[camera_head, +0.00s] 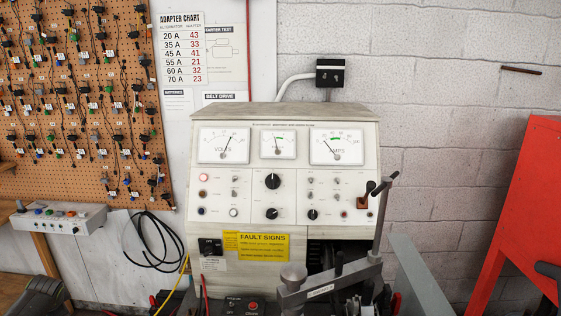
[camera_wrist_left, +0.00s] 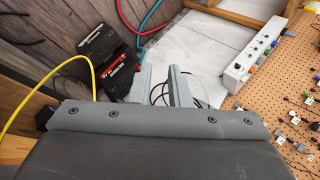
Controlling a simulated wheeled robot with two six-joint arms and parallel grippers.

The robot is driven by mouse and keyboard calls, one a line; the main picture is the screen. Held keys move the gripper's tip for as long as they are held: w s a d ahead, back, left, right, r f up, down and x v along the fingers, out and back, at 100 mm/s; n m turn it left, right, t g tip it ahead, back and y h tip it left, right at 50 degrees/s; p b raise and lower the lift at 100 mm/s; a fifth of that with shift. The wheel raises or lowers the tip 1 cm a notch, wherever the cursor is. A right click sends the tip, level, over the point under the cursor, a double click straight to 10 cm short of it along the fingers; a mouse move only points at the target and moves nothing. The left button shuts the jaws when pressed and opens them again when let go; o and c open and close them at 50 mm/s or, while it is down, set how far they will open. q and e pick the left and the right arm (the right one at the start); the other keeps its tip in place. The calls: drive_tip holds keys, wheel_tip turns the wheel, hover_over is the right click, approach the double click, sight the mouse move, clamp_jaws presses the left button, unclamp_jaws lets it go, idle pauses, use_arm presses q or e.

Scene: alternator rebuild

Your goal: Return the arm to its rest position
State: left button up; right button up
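My left gripper (camera_wrist_left: 163,82) shows in the left wrist view as two grey fingers with a gap between them. It is open, and nothing shows between the fingers. Black cables on the pale panel show behind it. In the head view, a dark part at the lower left corner may be my left arm; its fingers do not show there. A dark piece at the right edge may belong to my right arm. My right gripper is not in view.
A white test bench (camera_head: 283,180) with gauges stands ahead, a clamp (camera_head: 330,285) at its front. A pegboard (camera_head: 80,100) with adapters and a switch box (camera_head: 60,218) are left. A red panel (camera_head: 525,200) is right. Black boxes (camera_wrist_left: 105,47) and a yellow cable (camera_wrist_left: 50,88) show in the wrist view.

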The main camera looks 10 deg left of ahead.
use_arm(q)
drive_tip(key=s+a+f+g+y, duration=0.1)
drive_tip(key=s+a+f, duration=0.3)
drive_tip(key=s, duration=0.8)
drive_tip(key=s+a+f+n+y, duration=0.1)
drive_tip(key=s+a+f, duration=0.2)
drive_tip(key=s, duration=0.9)
drive_tip(key=s+a+f+g+y, duration=0.1)
drive_tip(key=s+a+f, duration=0.3)
drive_tip(key=s, duration=0.8)
drive_tip(key=s+d+f+n+h, duration=0.1)
drive_tip(key=s+d+f+h, duration=0.1)
drive_tip(key=d+f, duration=1)
drive_tip(key=s+d+f+n+h, duration=0.1)
drive_tip(key=s+d+f+h, duration=0.1)
drive_tip(key=d+f, duration=0.95)
drive_tip(key=d+f+n+h, duration=0.15)
drive_tip(key=d+f, duration=0.25)
drive_tip(key=d, duration=1.3)
drive_tip(key=d+f+n+h, duration=0.1)
drive_tip(key=d+f+h, duration=0.25)
drive_tip(key=d, duration=1.35)
wheel_tip(320, 180, down, 6)
drive_tip(key=b, duration=0.5)
drive_tip(key=shift+a+b, duration=0.15)
drive_tip(key=shift+b, duration=0.25)
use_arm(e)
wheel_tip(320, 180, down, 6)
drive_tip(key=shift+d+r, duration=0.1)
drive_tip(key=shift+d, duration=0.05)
